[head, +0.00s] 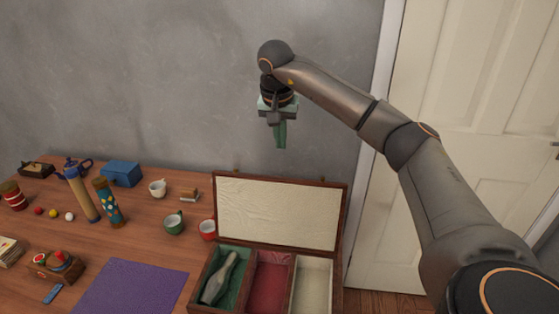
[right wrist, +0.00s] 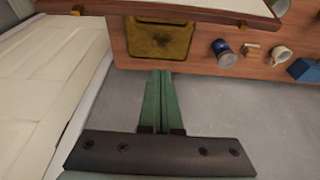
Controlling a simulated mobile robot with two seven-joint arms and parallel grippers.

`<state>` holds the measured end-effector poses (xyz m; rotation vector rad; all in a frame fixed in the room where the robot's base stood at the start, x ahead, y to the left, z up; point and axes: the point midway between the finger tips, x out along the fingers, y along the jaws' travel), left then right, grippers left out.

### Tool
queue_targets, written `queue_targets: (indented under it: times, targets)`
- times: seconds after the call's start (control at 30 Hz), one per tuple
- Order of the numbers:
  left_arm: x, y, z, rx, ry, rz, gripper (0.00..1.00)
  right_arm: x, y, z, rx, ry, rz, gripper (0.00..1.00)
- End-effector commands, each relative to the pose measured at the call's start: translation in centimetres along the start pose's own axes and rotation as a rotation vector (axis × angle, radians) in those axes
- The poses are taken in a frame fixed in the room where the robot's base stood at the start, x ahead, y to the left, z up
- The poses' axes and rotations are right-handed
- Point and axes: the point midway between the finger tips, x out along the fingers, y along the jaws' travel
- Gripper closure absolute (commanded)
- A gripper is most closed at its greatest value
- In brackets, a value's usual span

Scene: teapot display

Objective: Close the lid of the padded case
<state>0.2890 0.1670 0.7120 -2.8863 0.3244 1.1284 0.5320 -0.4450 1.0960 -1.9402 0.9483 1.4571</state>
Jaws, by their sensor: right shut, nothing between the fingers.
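The padded case stands open at the front right of the table in the head view, its wooden rim (head: 345,208) framing the lid. The lid (head: 280,212) stands up at the back, with a cream padded inside. The base has a green, a red (head: 270,283) and a cream compartment (head: 311,285). A grey-green bottle-shaped thing (head: 220,279) lies in the green one. My right gripper (head: 279,145) points down above and behind the lid, apart from it, against the grey wall. Its green fingers (right wrist: 160,80) are shut and empty in the right wrist view. My left gripper is out of view.
Cups, including a green (head: 174,224) and a red one (head: 207,230), stand left of the lid. A purple mat (head: 130,288) lies left of the case. A blue box (head: 122,173) and teapot stand further back. A door (head: 450,150) is at right.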

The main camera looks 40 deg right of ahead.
Motion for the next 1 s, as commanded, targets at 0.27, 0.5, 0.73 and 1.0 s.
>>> queue_targets:
  times: [0.27,0.5,0.73,1.0]
  targets:
    - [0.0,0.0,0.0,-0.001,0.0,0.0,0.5,0.8,0.2,-0.1,0.0,0.003,0.007,1.0]
    - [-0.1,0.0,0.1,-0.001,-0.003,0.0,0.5,5.3,0.3,-0.1,0.0,0.0,0.009,1.0]
    - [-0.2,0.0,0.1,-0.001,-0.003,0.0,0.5,10.4,0.3,-0.1,0.0,0.0,0.009,1.0]
    - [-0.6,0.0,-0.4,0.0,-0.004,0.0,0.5,8.8,0.2,2.7,-0.003,0.004,0.004,1.0]
